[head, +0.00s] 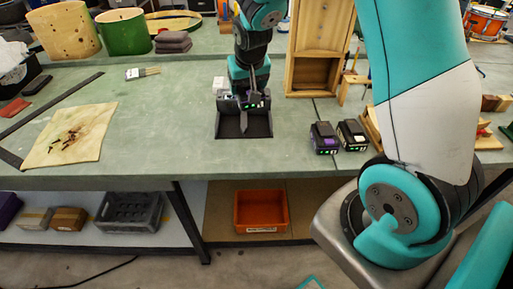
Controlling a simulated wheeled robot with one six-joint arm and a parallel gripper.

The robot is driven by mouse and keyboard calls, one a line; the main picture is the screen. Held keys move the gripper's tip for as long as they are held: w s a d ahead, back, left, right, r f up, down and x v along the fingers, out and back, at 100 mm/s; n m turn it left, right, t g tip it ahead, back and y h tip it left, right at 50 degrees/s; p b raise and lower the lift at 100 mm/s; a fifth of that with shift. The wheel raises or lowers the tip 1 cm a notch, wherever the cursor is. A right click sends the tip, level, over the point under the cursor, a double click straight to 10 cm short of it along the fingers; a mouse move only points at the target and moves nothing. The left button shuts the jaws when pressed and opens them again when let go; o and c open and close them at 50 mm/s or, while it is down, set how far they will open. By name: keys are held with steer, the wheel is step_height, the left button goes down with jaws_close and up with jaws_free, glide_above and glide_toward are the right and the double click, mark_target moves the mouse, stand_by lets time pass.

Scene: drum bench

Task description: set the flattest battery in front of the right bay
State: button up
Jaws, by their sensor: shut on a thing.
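My gripper (243,101) is above a black flat plate (262,130) near the middle of the bench. To the right stand two more batteries, a purple-and-black one (324,138) and a black one (352,135), both with green lights low on the front. The light counts are too small to compare surely. I cannot make out distinct bays.
A wooden cabinet (313,75) stands behind the batteries, and wooden pieces lie to their right. A tan cloth (70,136) with small parts lies at left, beside a dark straightedge (52,104). The bench between cloth and plate is clear. An orange bin (261,211) sits below.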

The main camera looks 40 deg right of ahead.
steer(key=d+r+m+b, duration=0.3)
steer(key=r+b, duration=0.1)
steer(key=b, duration=0.1)
steer(key=shift+w+d+h, duration=0.1)
steer(key=shift+d+h, duration=0.3)
step_height(320, 180, down, 19)
steer(key=shift+d+f+p, duration=0.1)
steer(key=shift+f+p, duration=0.1)
steer(key=shift+p, duration=0.2)
